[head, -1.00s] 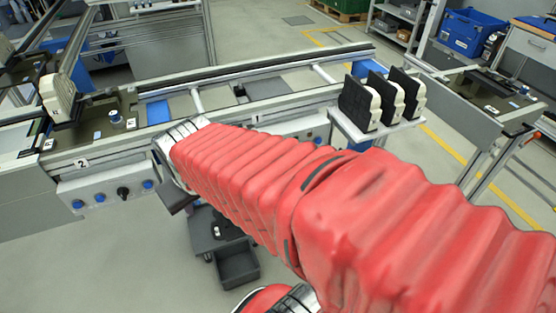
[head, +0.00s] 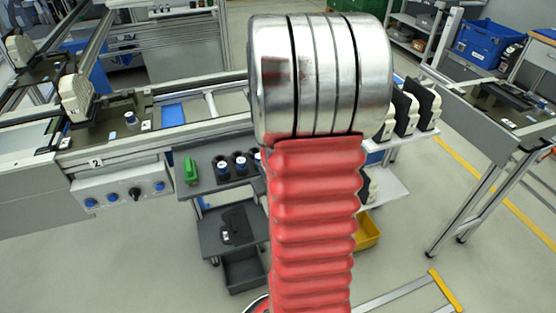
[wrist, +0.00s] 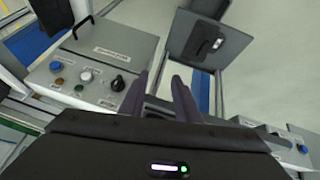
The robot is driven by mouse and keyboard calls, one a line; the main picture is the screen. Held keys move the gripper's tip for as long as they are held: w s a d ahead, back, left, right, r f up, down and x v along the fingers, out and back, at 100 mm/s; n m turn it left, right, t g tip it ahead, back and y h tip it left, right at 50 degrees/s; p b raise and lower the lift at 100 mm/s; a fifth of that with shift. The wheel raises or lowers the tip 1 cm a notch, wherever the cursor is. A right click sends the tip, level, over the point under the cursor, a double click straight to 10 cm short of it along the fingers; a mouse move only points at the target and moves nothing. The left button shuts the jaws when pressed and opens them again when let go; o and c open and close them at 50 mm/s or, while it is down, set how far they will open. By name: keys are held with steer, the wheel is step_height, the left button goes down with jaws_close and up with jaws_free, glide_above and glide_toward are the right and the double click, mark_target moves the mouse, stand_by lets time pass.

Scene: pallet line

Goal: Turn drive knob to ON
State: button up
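In the wrist view a grey control box (wrist: 95,62) carries a black rotary knob (wrist: 118,83), a lighter round knob, a blue button and small lamps. Its label is too small to read, so I cannot tell if this is the drive knob. My gripper (wrist: 160,84) points past the box, with its two dark fingers apart and nothing between them. The black knob is left of the left finger in the picture, not touched. In the head view another black knob (head: 135,194) sits on the box under station 2. My gripper is hidden there behind my arm.
A yellow bin (head: 367,231) is on the floor behind my arm. A dark tray (wrist: 209,40) shows ahead in the wrist view. Floor is clear at front left.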

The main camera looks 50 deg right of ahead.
steer(key=d+f+t+h, duration=0.2)
steer(key=d+f+t, duration=0.5)
steer(key=d+f, duration=0.2)
steer(key=s+r+m+t+h, duration=0.1)
steer(key=s+t+h, duration=0.2)
steer(key=s, duration=0.3)
steer(key=shift+s+r+m+t, duration=0.15)
steer(key=shift+r+m+t, duration=0.1)
steer(key=shift+m+t, duration=0.15)
steer(key=shift+d, duration=0.1)
steer(key=x, duration=1.3)
steer(key=shift+w+d, duration=0.15)
steer(key=shift+w, duration=0.25)
